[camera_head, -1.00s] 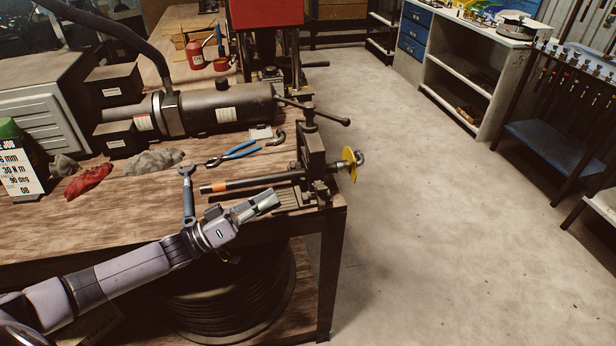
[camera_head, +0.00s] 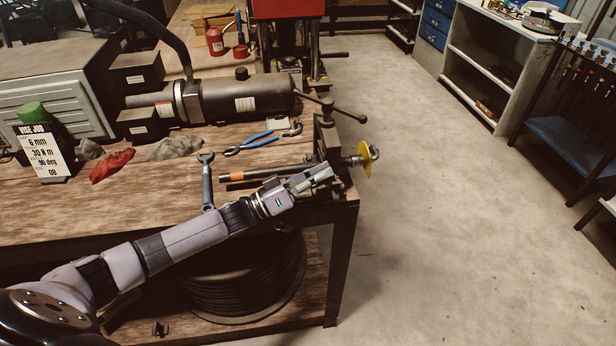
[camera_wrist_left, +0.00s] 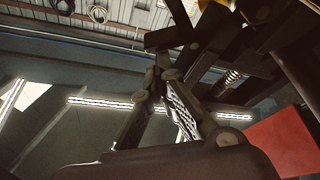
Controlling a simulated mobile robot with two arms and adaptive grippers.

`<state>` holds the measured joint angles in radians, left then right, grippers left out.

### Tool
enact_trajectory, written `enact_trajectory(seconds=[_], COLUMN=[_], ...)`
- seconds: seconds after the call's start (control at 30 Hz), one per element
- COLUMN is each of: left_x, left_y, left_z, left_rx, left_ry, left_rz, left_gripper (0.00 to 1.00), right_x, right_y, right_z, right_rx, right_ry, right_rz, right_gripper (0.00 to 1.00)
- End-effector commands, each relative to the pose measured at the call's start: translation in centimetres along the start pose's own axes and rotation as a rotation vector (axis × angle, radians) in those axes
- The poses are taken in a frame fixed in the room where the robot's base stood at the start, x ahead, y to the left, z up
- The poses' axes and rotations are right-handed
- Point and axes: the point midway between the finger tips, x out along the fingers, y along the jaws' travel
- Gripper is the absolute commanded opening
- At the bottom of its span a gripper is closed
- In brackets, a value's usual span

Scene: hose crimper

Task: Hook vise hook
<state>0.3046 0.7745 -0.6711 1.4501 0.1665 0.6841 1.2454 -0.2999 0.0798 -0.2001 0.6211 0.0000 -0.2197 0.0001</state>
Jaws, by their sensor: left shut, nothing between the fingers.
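The vise (camera_head: 326,143) stands at the right end of the wooden workbench, with a dark handle bar on top. A small grey metal hook (camera_head: 375,152) sticks out on its right side, beside a yellow disc (camera_head: 364,160). A dark rod with an orange band (camera_head: 253,174) lies just left of the vise. My left gripper (camera_head: 322,174) is shut and empty, low in front of the vise; I cannot tell whether it touches it. Its fingers (camera_wrist_left: 160,105) also show in the left wrist view, near dark metal parts. My right gripper is out of view.
A wrench (camera_head: 207,180), blue-handled pliers (camera_head: 250,143), a red rag (camera_head: 112,165) and a grey rag (camera_head: 174,148) lie on the bench (camera_head: 100,205). A large cylindrical machine (camera_head: 240,98) stands behind. The floor to the right is clear. A dark coil (camera_head: 245,285) sits below.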

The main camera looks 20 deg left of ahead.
Motion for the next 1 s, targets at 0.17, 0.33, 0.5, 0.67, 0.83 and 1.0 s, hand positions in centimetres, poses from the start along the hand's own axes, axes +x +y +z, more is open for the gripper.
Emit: enact_trajectory(seconds=[0.17, 0.33, 0.5, 0.67, 0.83, 1.0], left_x=[0.4, 0.3, 0.3, 0.2, 0.2, 0.2], left_y=[0.0, 0.0, 0.0, 0.0, 0.1, 0.1], left_z=[0.1, 0.1, 0.1, 0.3, 0.3, 0.4], left_rx=[0.0, 0.0, 0.008, 0.041, 0.061, 0.087], left_ry=[-0.001, -0.001, 0.0, 0.0, 0.0, 0.0], left_rz=[0.0, 0.0, 0.003, 0.014, 0.022, 0.031], left_gripper=[0.0, 0.0, 0.0, 0.0, 0.0, 0.0], right_x=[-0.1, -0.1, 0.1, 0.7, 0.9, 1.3], right_y=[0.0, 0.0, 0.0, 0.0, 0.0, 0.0], right_z=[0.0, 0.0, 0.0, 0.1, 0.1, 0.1], right_rx=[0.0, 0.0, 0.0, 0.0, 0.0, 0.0], right_ry=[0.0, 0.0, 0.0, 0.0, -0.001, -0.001], right_rz=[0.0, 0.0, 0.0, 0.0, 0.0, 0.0], right_gripper=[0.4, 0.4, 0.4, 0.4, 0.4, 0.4])
